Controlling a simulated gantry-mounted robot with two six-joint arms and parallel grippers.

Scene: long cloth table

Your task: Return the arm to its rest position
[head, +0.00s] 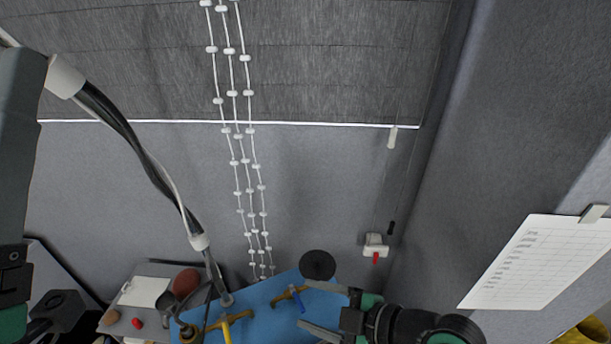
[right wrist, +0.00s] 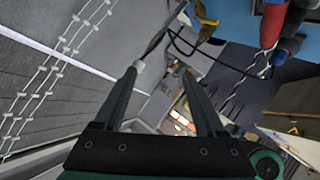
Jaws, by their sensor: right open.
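My right gripper (head: 314,308) is at the bottom of the head view, with its jaws apart. Its upper finger overlaps the edge of a blue surface. In the right wrist view my right gripper (right wrist: 158,74) shows two long dark fingers spread wide, with nothing between them. Part of my left arm (head: 18,150) fills the left edge of the head view. My left gripper cannot be made out.
The blue surface (head: 262,291) holds a yellow-handled tool (head: 227,328), a blue-and-tan tool (head: 292,294) and a dark round disc (head: 317,265) at its edge. A cable (head: 130,130) hangs on the left. A paper sheet (head: 535,262) is at right.

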